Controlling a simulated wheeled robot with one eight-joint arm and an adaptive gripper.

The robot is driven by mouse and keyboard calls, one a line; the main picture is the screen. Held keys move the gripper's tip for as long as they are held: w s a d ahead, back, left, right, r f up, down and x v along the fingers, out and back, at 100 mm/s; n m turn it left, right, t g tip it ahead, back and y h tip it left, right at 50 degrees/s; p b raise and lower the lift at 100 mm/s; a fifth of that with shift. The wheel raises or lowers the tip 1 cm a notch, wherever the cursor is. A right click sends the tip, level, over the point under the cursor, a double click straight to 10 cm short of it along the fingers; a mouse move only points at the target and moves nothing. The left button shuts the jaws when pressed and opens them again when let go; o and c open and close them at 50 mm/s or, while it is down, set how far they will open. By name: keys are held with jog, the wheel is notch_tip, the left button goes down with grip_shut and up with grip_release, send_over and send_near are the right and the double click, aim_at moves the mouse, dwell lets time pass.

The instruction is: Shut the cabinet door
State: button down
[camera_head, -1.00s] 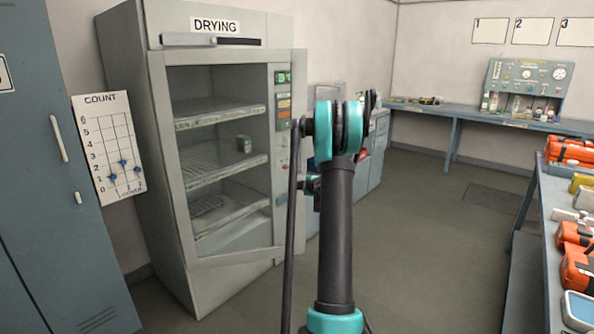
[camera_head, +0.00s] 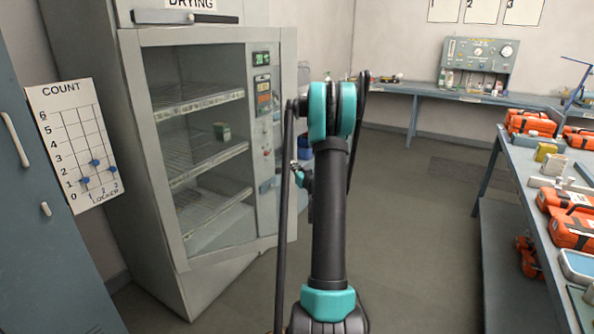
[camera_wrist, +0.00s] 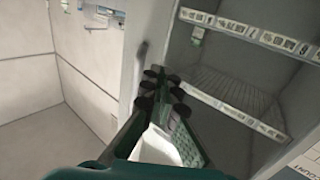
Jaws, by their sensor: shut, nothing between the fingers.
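The drying cabinet (camera_head: 85,90) stands at the left in the head view. Its framed, see-through door (camera_head: 133,130) stands ajar, with the free right edge (camera_head: 290,140) away from the cabinet front. In the wrist view my gripper (camera_wrist: 162,90) is shut and empty. Its fingertips are close to the pale door frame (camera_wrist: 160,35) and a grey handle-like bar (camera_wrist: 140,58); I cannot tell whether they touch. In the head view my arm hides most of the gripper.
A blue-grey locker (camera_head: 35,240) with a count board (camera_head: 75,140) stands at the left. A bench with orange cases (camera_head: 575,230) runs along the right. A back bench (camera_head: 415,91) holds a gauge panel (camera_head: 478,62). The floor (camera_head: 420,230) between is clear.

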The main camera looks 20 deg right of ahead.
aim_at(284, 156)
jog(key=w, duration=0.8)
jog(key=shift+w+a, duration=0.1)
jog(key=shift+a, duration=0.1)
